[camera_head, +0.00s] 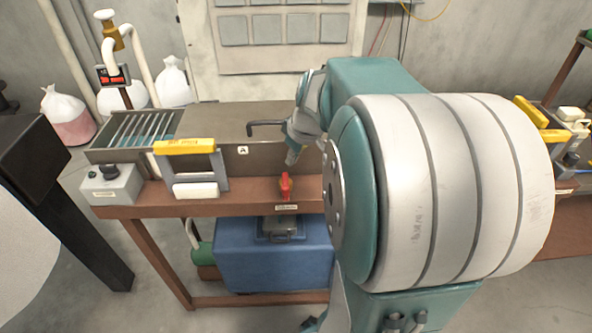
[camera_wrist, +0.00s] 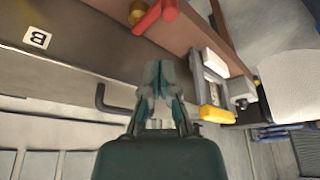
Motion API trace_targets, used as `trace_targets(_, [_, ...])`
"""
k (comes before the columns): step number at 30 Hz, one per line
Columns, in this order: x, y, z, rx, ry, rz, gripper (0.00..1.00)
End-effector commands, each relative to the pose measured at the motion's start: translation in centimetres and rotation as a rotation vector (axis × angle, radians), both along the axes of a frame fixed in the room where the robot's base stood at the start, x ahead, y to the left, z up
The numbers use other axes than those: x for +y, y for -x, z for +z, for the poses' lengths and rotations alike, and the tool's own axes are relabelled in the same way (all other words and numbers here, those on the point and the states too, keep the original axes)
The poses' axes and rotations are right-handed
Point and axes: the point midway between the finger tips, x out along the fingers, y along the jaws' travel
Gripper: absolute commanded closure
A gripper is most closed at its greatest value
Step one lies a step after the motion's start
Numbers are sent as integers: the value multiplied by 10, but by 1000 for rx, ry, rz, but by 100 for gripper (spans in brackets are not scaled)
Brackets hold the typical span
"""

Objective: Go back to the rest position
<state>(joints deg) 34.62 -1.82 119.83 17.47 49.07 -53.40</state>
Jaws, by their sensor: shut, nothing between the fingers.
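My gripper (camera_head: 292,158) points down in front of the bench's grey tank, just above and beside a red valve handle (camera_head: 286,187). In the wrist view my gripper (camera_wrist: 159,68) has its fingers together with nothing held. The valve handle shows at the top of the wrist view (camera_wrist: 156,14), apart from the fingers. My own large arm link covers the right middle of the head view.
A bent dark rod (camera_head: 266,125) stands close to my gripper. A yellow-topped frame (camera_head: 185,146) and grey control box (camera_head: 112,185) are on the workbench (camera_head: 245,196). A blue tank (camera_head: 272,270) sits below. Another bench is at right.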

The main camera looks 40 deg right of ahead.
Motion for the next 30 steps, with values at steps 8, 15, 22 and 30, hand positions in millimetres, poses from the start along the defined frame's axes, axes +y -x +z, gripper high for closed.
trace_targets(8, [2,-1,4,-1,2,1,100])
trace_targets(15, [0,-1,4,-1,0,1,100])
trace_targets(22, [22,4,14,-7,8,-2,100])
trace_targets(30, [116,45,44,-47,25,-48,100])
